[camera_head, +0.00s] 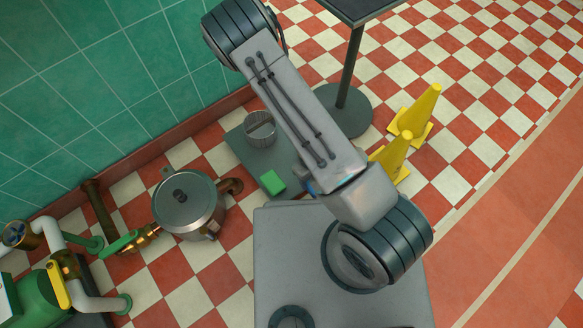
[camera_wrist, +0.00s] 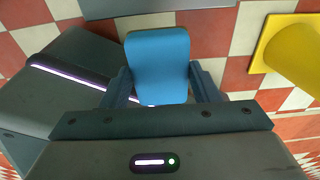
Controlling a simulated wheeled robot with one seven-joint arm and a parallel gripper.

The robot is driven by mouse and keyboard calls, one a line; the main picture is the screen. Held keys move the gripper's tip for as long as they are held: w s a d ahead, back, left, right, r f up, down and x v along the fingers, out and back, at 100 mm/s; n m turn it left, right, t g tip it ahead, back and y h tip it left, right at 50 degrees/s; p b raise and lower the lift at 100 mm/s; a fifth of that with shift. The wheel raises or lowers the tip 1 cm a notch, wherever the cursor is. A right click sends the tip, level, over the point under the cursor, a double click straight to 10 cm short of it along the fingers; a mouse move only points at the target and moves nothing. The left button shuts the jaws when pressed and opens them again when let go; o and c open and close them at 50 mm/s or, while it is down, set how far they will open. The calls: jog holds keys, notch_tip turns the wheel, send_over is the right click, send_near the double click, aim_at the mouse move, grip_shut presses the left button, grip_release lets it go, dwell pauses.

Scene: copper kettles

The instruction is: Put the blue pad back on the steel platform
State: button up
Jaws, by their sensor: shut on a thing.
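The blue pad (camera_wrist: 157,58) shows large in the wrist view, between the two fingers of my gripper (camera_wrist: 159,80). My gripper is shut on it, with a finger at each side edge. In the head view my arm hides most of the gripper, and only a small bit of blue (camera_head: 311,188) shows beside the arm. The steel platform (camera_head: 242,150) is a low grey slab on the floor by the wall, left of my forearm and partly hidden by it. A grey surface crosses the top of the wrist view, above the pad and apart from it in the picture; I cannot tell whether it is the platform.
A ribbed metal cup (camera_head: 260,128) and a green block (camera_head: 272,182) are on the platform. A kettle (camera_head: 188,205) with pipes stands to its left. Two yellow cones (camera_head: 419,110) and a dark pedestal table (camera_head: 348,85) stand right of my arm. Checkered floor is open at upper right.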

jog(key=shift+w+a+f+p, duration=0.65)
jog(key=shift+w+a+f, duration=0.45)
jog(key=shift+w, duration=0.45)
jog(key=shift+w+a+f+p, duration=0.6)
jog(key=shift+w+a+f, duration=0.45)
jog(key=shift+w, duration=0.55)
jog(key=shift+w+a+f+p, duration=0.65)
jog(key=shift+w+a+f, duration=0.2)
jog(key=shift+w+f, duration=0.55)
jog(key=shift+w+f+b, duration=0.15)
jog(key=shift+f+b, duration=0.85)
jog(key=shift+f, duration=0.75)
jog(key=shift+f, duration=0.15)
jog(key=o, duration=1)
jog(key=shift+c, duration=0.2)
